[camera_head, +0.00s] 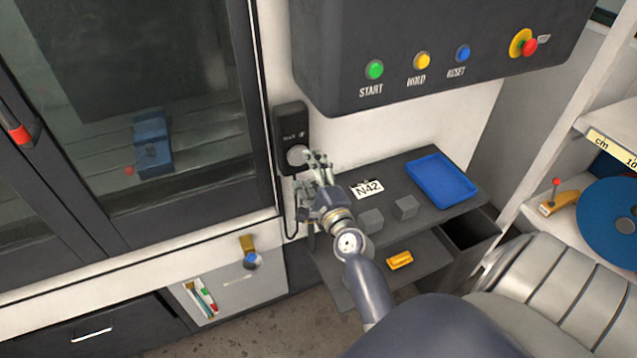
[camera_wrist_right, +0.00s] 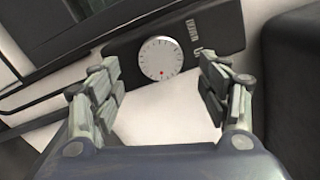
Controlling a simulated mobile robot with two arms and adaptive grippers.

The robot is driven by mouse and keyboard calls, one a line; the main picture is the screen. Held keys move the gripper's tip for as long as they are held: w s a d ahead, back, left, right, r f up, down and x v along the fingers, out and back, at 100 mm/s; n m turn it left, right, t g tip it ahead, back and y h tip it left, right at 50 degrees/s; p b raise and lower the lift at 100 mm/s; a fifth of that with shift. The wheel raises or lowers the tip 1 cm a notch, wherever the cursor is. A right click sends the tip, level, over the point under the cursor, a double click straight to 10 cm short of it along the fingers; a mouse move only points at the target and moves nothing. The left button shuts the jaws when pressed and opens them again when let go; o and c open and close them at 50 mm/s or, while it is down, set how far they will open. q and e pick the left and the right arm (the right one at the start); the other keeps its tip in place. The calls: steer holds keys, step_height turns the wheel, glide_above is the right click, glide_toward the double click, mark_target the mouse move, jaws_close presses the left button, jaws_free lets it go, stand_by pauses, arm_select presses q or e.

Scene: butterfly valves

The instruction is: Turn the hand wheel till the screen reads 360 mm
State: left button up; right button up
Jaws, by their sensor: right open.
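The hand wheel is a small pale round dial (camera_head: 297,155) on a black handheld box (camera_head: 289,122) fixed to the white wall beside the glass door. In the right wrist view the dial (camera_wrist_right: 162,59) has tick marks and a red dot near its lower edge. My right gripper (camera_head: 316,161) is just right of the dial, partly close to its edge in the head view. In the wrist view my right gripper (camera_wrist_right: 158,85) is open, its fingers on either side of the dial with gaps. No screen reading shows. My left gripper is not in view.
A dark control panel (camera_head: 440,50) with START, HOLD and RESET buttons and a red-yellow knob (camera_head: 525,43) overhangs above. A grey shelf (camera_head: 430,219) carries a blue tray (camera_head: 441,181), an N42 tag (camera_head: 367,188) and grey blocks (camera_head: 405,208). A cable hangs below the box.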

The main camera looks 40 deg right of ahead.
steer(key=v, duration=0.7)
steer(key=shift+s, duration=0.2)
steer(key=s+a+f+n+g+y+b, duration=0.2)
steer(key=s+a+f+n+g, duration=0.15)
steer(key=f, duration=0.95)
steer(key=s+a+f+n+g+y+b, duration=0.15)
steer(key=a+f+n, duration=0.3)
steer(key=f, duration=0.85)
steer(key=s+a+f+n+g+y+b, duration=0.1)
steer(key=s+a+f+n+g+b, duration=0.25)
steer(key=f, duration=0.95)
steer(key=s+a+f+n+g, duration=0.3)
steer(key=s+f+n, duration=0.5)
steer(key=s+f, duration=0.55)
steer(key=s+d+f+n+g+b, duration=0.1)
steer(key=s+f+n+g, duration=0.1)
steer(key=s+f, duration=0.3)
steer(key=s+d+f+n+g+b, duration=0.1)
steer(key=s+f+n, duration=0.4)
steer(key=s, duration=0.8)
steer(key=shift+s+d+f+g, duration=0.15)
steer(key=shift+s+d+g, duration=0.2)
steer(key=shift+d+g, duration=0.45)
